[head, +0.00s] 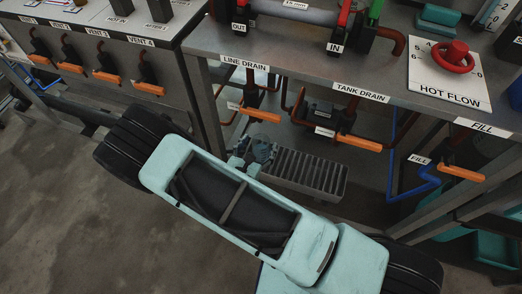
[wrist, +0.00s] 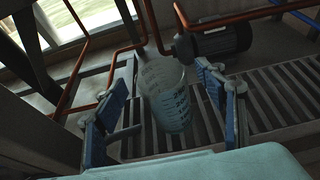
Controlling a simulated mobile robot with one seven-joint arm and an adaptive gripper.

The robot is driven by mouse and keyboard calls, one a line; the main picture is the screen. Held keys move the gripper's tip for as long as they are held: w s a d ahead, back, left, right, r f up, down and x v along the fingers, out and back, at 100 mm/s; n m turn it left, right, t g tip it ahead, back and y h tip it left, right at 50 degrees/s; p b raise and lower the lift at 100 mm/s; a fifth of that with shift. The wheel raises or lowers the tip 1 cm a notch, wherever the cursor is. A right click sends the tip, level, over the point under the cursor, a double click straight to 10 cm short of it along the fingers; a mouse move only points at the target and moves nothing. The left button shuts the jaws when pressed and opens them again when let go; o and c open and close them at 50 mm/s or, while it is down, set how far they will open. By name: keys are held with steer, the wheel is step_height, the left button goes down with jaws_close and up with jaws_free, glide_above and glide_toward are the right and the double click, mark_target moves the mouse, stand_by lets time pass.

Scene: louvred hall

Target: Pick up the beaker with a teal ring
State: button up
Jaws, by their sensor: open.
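A clear beaker (wrist: 170,100) with blue-green markings stands upright on a slatted metal grate (wrist: 272,97) in the wrist view. I cannot make out a distinct teal ring on it. My gripper (wrist: 160,76) is open, with one blue finger to the left of the beaker and one to the right. Gaps show between the fingers and the beaker. In the head view my gripper (head: 256,151) is at the left end of the grate (head: 305,172), low under the bench, and the beaker is hard to make out there.
A dark motor-like cylinder (wrist: 215,42) and copper pipes (wrist: 148,25) lie just behind the beaker. In the head view, the orange-handled line drain valve (head: 255,114) and tank drain valve (head: 358,142) hang above and beside the grate. The bench top (head: 290,58) overhangs this space.

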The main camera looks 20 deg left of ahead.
steer(key=x, duration=0.3)
steer(key=shift+f, duration=0.1)
steer(key=shift+s, duration=0.1)
jaws_close()
